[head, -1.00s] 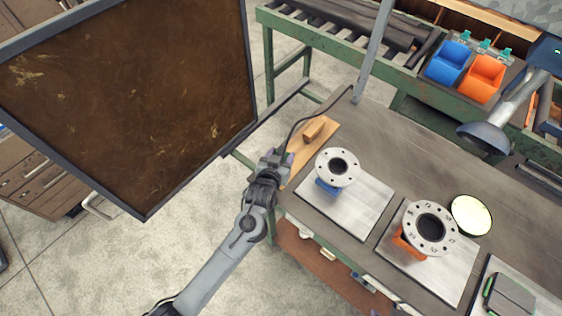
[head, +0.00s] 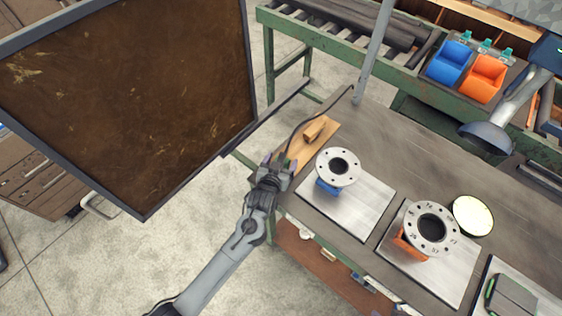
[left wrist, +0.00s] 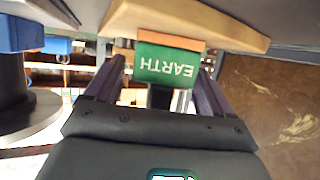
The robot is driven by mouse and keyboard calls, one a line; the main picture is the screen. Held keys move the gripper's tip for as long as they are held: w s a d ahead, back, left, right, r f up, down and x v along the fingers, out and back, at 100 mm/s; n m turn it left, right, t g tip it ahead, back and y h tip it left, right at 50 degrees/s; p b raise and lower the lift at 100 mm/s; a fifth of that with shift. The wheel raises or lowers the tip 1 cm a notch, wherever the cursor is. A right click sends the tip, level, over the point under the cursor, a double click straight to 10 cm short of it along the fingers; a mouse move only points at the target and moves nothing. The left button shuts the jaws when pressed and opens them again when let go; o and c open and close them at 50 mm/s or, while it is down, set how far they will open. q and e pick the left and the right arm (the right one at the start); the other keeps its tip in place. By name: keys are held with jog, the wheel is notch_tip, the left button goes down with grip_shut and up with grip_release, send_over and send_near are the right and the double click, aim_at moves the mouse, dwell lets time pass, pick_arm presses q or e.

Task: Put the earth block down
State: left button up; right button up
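The earth block (left wrist: 168,66) shows in the left wrist view with a green face and upside-down "EARTH" lettering. It is against the wooden board (left wrist: 190,22), which also shows at the table's left corner in the head view (head: 322,136). My left gripper (head: 277,164) is at the near end of this board. Its fingers (left wrist: 160,85) are spread on either side of the block, with a gap visible on the left side. In the head view the block is too small to make out clearly. My right gripper is out of view.
A small wooden piece (head: 315,129) lies on the board. A blue-supported flange (head: 338,167) stands close to the right, and an orange-supported flange (head: 432,228) farther right. A dark cable (head: 318,112) runs by the board. A large brown panel (head: 130,100) stands at left.

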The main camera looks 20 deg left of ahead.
pick_arm(q)
jog(key=shift+r, duration=0.1)
jog(key=shift+s+r, duration=0.3)
jog(key=shift+s, duration=0.2)
jog(key=s+a+r+m+g+h+p, duration=0.1)
jog(key=s+g, duration=0.8)
jog(key=s, duration=2.2)
notch_tip(320, 180, up, 2)
jog(key=a+m, duration=0.2)
jog(key=shift+s+a+g+p, duration=0.3)
jog(key=shift+s+g, duration=0.05)
jog(key=shift+g, duration=0.05)
jog(key=shift+r, duration=0.1)
